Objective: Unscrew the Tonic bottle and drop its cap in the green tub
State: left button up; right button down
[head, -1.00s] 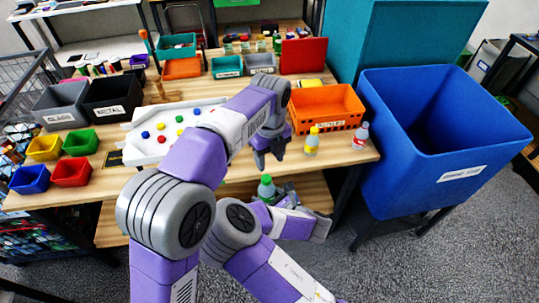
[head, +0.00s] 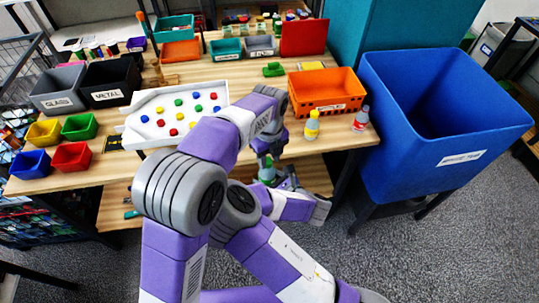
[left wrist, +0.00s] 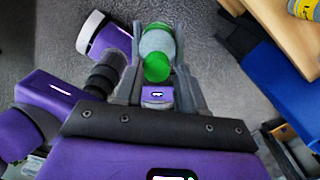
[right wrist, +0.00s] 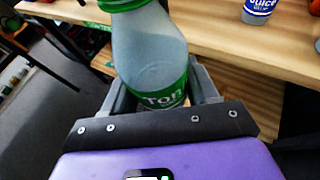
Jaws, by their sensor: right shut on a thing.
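The Tonic bottle (right wrist: 150,50) has a clear body, a green label and a green cap. My right gripper (right wrist: 160,92) is shut on its body and holds it in front of the table; it also shows in the head view, partly hidden (head: 267,172). In the left wrist view the green cap (left wrist: 157,67) faces the camera, between the fingers of my left gripper (left wrist: 157,60). These fingers are apart, with a gap on each side of the cap. In the head view my left gripper (head: 268,150) is just above the bottle. The green tub (head: 80,126) stands at the table's left.
Yellow (head: 43,133), blue (head: 30,165) and red (head: 71,157) tubs stand around the green one. A white tray (head: 140,130) with coloured pieces lies mid-table. An orange crate (head: 325,92), two bottles (head: 312,125) and a large blue bin (head: 440,110) are at the right.

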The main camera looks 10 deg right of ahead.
pick_arm(q)
jog(key=shift+w+d+r, duration=0.1)
jog(key=shift+d, duration=0.2)
grip_shut()
